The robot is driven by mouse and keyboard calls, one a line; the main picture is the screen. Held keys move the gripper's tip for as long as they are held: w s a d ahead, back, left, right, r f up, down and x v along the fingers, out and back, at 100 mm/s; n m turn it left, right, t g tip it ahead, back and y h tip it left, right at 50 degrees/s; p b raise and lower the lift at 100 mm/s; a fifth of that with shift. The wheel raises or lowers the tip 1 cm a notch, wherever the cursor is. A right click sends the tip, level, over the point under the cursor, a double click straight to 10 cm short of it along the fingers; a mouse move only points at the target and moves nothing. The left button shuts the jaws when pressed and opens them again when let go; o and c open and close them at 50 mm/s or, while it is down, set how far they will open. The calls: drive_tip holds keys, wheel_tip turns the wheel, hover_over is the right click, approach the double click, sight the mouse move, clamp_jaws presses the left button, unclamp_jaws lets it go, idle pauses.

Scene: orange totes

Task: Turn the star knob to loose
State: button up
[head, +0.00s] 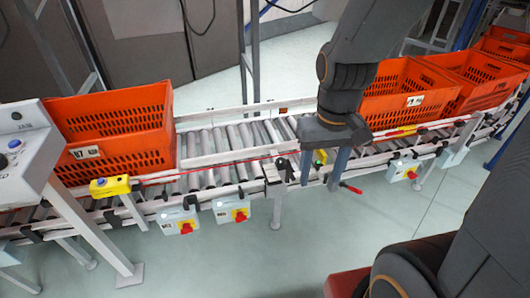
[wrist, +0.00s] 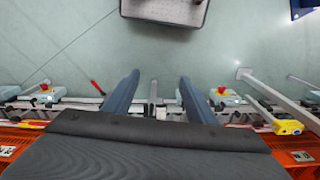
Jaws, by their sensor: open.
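A small black knob-like part (head: 283,164) sits on a grey bracket at the conveyor's front rail in the head view. It looks like the star knob, but it is too small to make out its lobes or setting. My gripper (head: 320,185) points down just right of it, its two fingers apart with nothing held between them. In the wrist view my gripper (wrist: 159,77) is also open, with floor and a narrow grey post (wrist: 153,98) showing between the fingers. I cannot make out the knob in the wrist view.
A red-handled lever (head: 350,188) sticks out right of my fingers. Orange totes stand left (head: 120,150) and right (head: 385,106) on the roller conveyor. Switch boxes with red knobs (head: 240,214) hang below the front rail.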

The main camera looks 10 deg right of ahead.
drive_tip(key=w+f+m+b, duration=0.1)
drive_tip(key=w+f+b, duration=0.25)
drive_tip(key=w, duration=0.65)
drive_tip(key=w+f+b, duration=0.2)
drive_tip(key=w+f, duration=0.3)
drive_tip(key=w, duration=0.6)
drive_tip(key=m+b, duration=0.2)
drive_tip(key=b, duration=0.2)
approach(281, 160)
drive_tip(key=shift+s+f, duration=0.15)
drive_tip(key=shift+f, duration=0.4)
wheel_tip(281, 160, down, 7)
drive_tip(key=shift+f+p, duration=0.2)
drive_tip(key=shift+p, duration=0.1)
drive_tip(key=c, duration=1)
